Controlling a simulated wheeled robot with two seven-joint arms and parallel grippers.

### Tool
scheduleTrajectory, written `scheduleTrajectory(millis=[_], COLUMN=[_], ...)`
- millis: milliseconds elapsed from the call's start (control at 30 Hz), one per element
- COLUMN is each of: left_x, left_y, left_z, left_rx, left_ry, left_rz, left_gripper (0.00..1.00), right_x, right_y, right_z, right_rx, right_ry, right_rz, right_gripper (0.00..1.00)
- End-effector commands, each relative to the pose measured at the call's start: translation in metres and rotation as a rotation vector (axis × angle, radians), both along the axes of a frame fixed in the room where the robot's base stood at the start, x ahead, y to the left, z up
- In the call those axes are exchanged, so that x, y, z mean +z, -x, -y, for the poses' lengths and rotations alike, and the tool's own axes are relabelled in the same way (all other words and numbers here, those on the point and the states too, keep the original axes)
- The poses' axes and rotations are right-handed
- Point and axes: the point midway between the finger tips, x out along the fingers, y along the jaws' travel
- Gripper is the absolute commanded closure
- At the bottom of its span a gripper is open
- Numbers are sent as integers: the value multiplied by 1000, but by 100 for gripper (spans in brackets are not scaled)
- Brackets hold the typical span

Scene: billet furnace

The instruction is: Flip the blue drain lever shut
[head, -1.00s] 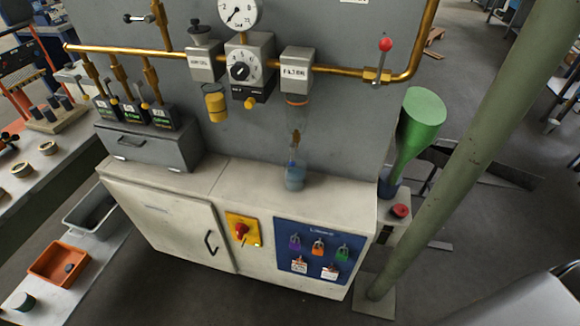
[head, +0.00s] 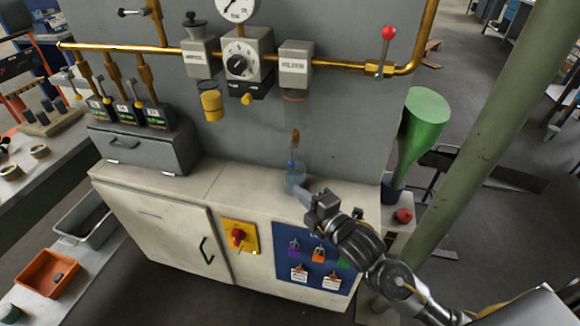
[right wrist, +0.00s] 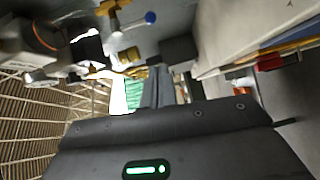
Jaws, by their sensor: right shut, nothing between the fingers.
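The blue drain lever (head: 291,163) is a small blue tip under the brass drain at the foot of the clear filter bowl (head: 295,112). In the right wrist view it shows as a blue ball (right wrist: 150,17) on a short arm beside a brass fitting (right wrist: 113,8). My right gripper (head: 303,193) is shut and empty, just below and right of the lever and apart from it. It also shows in the right wrist view (right wrist: 158,88), with the blue ball above its fingers. My left gripper is not in view.
A clear cup (head: 295,180) stands on the cabinet top (head: 235,185) under the drain, close to my right fingers. A brass pipe (head: 340,66) with a red-knobbed lever (head: 388,33) runs above. A green funnel (head: 424,115) stands right of the panel.

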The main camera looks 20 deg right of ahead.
Motion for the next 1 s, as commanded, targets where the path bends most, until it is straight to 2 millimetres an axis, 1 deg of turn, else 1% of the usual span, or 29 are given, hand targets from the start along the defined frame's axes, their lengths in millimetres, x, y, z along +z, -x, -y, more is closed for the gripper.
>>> scheduleTrajectory(millis=[33,133,433,567,667,767,1000], left_x=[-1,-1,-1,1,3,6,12], left_y=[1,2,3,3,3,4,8], left_z=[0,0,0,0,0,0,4], left_rx=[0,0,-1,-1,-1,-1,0], left_ry=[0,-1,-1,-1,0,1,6], left_rz=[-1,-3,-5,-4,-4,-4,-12], left_gripper=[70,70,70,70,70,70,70], right_x=[8,15,15,16,17,17,17], right_y=[-2,-3,-3,-10,-23,-41,-88], right_z=[-2,-4,-4,-6,-11,-18,-35], right_rx=[14,25,24,23,22,22,21], right_ry=[28,54,54,53,53,53,53], right_rz=[42,78,78,78,78,78,76], right_gripper=[100,100,100,100,100,100,100])
